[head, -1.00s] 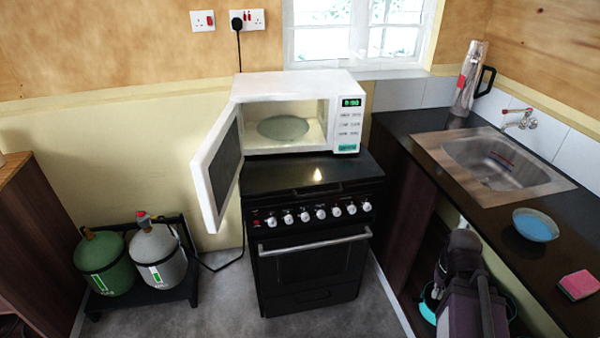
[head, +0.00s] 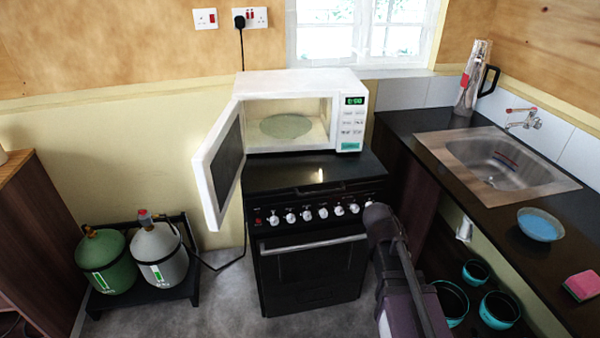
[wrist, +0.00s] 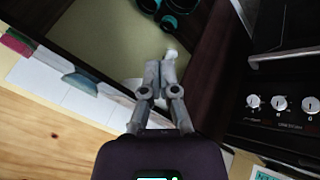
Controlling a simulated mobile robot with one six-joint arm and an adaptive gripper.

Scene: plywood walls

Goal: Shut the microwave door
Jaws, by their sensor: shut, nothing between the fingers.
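The white microwave (head: 300,82) stands on the black stove, its front facing me. Its door (head: 218,172) is hinged on the left and swung wide open toward me. The cavity shows a round glass plate (head: 286,126) and nothing else. My arm shows at the lower right in the head view, in front of the stove's right side; my gripper is not clear there. In the wrist view my gripper (wrist: 161,75) is shut and empty, well apart from the door. A corner of the microwave's panel (wrist: 266,174) shows at the lower right of the wrist view.
The black stove (head: 312,278) has knobs and an oven handle in front. The right counter holds a sink (head: 495,165), a blue bowl (head: 540,224) and a pink sponge (head: 582,285). Teal-rimmed pots (head: 500,310) are below. Gas cylinders (head: 160,255) stand at left.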

